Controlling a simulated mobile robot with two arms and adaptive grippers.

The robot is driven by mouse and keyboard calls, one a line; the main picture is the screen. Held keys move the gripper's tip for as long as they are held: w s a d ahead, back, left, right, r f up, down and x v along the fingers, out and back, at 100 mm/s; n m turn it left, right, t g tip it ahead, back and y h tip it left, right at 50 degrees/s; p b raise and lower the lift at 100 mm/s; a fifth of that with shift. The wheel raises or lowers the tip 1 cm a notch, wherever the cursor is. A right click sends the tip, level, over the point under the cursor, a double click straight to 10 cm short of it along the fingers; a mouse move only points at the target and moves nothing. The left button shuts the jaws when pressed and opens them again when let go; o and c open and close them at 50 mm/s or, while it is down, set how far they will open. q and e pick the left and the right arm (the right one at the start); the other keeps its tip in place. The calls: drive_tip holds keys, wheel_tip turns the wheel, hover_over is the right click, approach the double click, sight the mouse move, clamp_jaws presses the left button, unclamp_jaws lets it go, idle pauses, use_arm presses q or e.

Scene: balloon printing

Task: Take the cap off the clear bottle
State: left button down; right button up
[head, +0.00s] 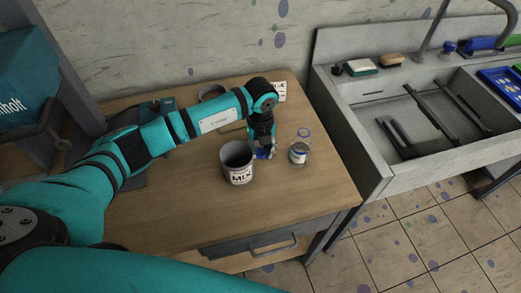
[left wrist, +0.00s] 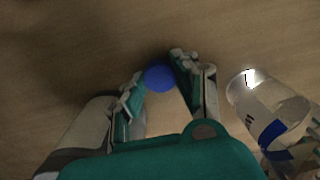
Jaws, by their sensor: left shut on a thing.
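The clear bottle (head: 299,154) stands upright on the wooden table, with a label and no cap on its neck. It also shows at the right of the left wrist view (left wrist: 268,110). My left gripper (head: 264,150) is just left of the bottle, pointing down, apart from it. It is shut on the blue cap (head: 261,154), which shows between the fingertips in the left wrist view (left wrist: 160,77). My right gripper is not in view.
A grey cup marked MIX (head: 237,165) stands close to the left of my left gripper. A sink (head: 440,110) with dark bars in it adjoins the table on the right. The table's front part (head: 210,215) is clear. A teal box (head: 22,80) is at the far left.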

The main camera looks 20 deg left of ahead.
sight(261, 152)
use_arm(q)
drive_tip(key=c, duration=1.4)
unclamp_jaws()
drive_tip(key=shift+s+f, duration=0.4)
drive_tip(key=shift+f, duration=0.2)
drive_tip(key=o, duration=0.4)
drive_tip(key=shift+w+f, duration=0.15)
drive_tip(key=shift+w, duration=0.05)
drive_tip(key=shift+r, duration=0.2)
drive_tip(key=r+b, duration=0.2)
drive_tip(key=r, duration=1.1)
drive_tip(key=shift+w+r, duration=0.15)
drive_tip(key=shift+w, duration=0.05)
drive_tip(key=shift+s, duration=0.1)
